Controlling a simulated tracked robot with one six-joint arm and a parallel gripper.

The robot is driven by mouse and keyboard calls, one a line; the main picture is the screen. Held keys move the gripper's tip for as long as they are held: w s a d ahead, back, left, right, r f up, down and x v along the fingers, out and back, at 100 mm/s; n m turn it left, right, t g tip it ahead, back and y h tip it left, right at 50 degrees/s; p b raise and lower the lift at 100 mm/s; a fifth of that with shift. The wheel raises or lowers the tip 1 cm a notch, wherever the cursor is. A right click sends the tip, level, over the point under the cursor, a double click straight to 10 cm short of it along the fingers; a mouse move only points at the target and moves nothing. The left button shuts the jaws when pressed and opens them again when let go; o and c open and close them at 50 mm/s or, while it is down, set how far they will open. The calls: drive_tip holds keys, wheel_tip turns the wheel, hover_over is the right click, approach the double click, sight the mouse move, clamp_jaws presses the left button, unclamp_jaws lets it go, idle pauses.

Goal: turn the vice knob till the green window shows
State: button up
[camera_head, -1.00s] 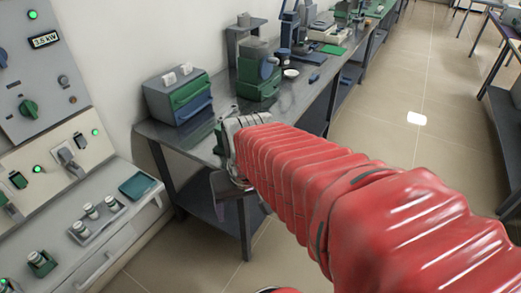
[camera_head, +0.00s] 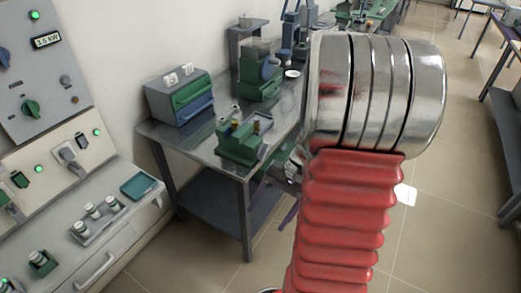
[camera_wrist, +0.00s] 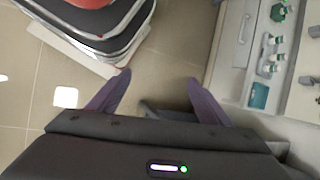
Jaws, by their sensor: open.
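A green vice-like device (camera_head: 240,146) with small brass parts stands near the front corner of the metal table in the head view. Its knob and any green window are too small to tell. My gripper (camera_head: 275,203) is partly hidden behind my arm, beyond the table's right edge and below its top, apart from the device. The device is not in the wrist view.
The metal table (camera_head: 200,150) also bears a grey box with green and blue drawers (camera_head: 180,95) and a green machine (camera_head: 260,75). A control bench (camera_head: 110,245) with small jars stands at left.

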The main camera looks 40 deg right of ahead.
drive_tip(key=w+d+f+m+t+y, duration=0.35)
drive_tip(key=d+f+m+t, duration=0.6)
drive_tip(key=d, duration=0.55)
drive_tip(key=w+d+r+t+h, duration=0.1)
drive_tip(key=w+d+r+t, duration=0.1)
drive_tip(key=d+t, duration=0.1)
drive_tip(key=w+d+r+m+t+h, duration=0.1)
drive_tip(key=w+d+r+t+h, duration=0.1)
drive_tip(key=d, duration=0.3)
drive_tip(key=shift+w+d+r+t, duration=0.3)
drive_tip(key=shift+w+r+t, duration=0.25)
drive_tip(key=shift+t, duration=0.1)
approach(263, 152)
drive_tip(key=x, duration=0.7)
drive_tip(key=shift+w+d+f, duration=0.15)
drive_tip(key=shift+f, duration=0.05)
